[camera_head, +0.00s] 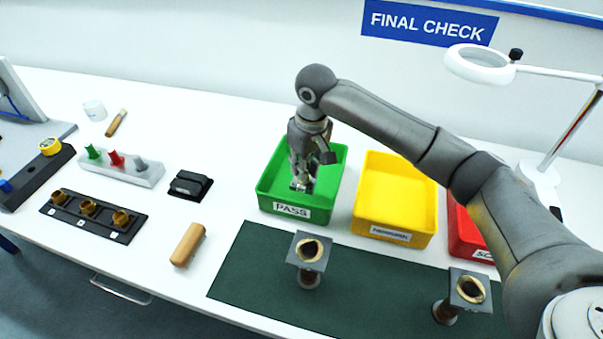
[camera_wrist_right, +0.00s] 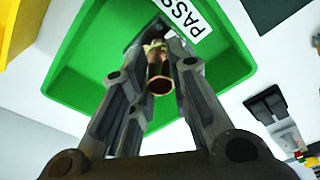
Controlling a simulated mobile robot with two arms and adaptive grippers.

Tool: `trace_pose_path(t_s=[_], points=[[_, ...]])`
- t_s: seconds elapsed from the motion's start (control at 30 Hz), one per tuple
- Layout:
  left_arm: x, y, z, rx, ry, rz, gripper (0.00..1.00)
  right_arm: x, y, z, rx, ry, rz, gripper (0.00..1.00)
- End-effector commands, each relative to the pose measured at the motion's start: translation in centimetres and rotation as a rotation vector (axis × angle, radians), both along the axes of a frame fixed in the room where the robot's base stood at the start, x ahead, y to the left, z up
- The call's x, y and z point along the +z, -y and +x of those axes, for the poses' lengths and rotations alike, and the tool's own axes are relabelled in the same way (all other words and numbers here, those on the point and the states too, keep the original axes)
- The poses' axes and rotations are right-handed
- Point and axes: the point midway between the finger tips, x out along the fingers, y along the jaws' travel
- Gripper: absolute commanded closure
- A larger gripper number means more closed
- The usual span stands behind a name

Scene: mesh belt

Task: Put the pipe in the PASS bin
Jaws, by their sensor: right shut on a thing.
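The green PASS bin (camera_head: 329,185) stands at the back middle of the table with its label on the front wall. My right gripper (camera_head: 302,184) points down over the inside of this bin. In the right wrist view my right gripper (camera_wrist_right: 160,62) is shut on the pipe (camera_wrist_right: 161,84), a short copper tube with a brass-coloured end. Its open round end faces the camera, and the green bin (camera_wrist_right: 90,75) shows behind it. I cannot tell whether the pipe touches the bin floor. In the head view the fingers mostly hide the pipe. My left gripper is not in view.
A yellow bin (camera_head: 398,190) and a red bin (camera_head: 466,229) stand to the right. A dark green mat (camera_head: 252,265) in front carries two stands (camera_head: 309,249) with ring-shaped tops. A black holder (camera_head: 93,216) and a wooden block (camera_head: 188,244) lie left. A magnifier lamp (camera_head: 480,64) stands back right.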

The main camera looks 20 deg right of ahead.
Motion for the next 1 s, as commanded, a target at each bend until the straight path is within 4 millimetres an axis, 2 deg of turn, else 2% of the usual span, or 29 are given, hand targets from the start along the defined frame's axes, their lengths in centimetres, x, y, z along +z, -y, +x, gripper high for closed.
trace_pose_path(t_s=[0.3, 0.53, 0.9, 0.93, 1.0], points=[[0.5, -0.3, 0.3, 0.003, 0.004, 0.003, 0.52, -2.0, -0.3, 1.7, -0.001, 0.0, 0.0, 1.0], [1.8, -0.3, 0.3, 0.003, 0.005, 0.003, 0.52, -4.7, -0.3, 1.6, 0.0, 0.001, -0.001, 1.0], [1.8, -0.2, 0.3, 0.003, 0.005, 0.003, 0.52, -5.2, -0.3, 1.6, 0.0, 0.001, 0.0, 1.0], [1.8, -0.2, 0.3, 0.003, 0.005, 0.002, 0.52, -5.4, -0.3, 1.6, 0.0, 0.0, 0.0, 0.81], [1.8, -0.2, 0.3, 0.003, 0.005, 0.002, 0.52, -5.4, -0.3, 1.6, 0.001, 0.0, 0.0, 0.72]])
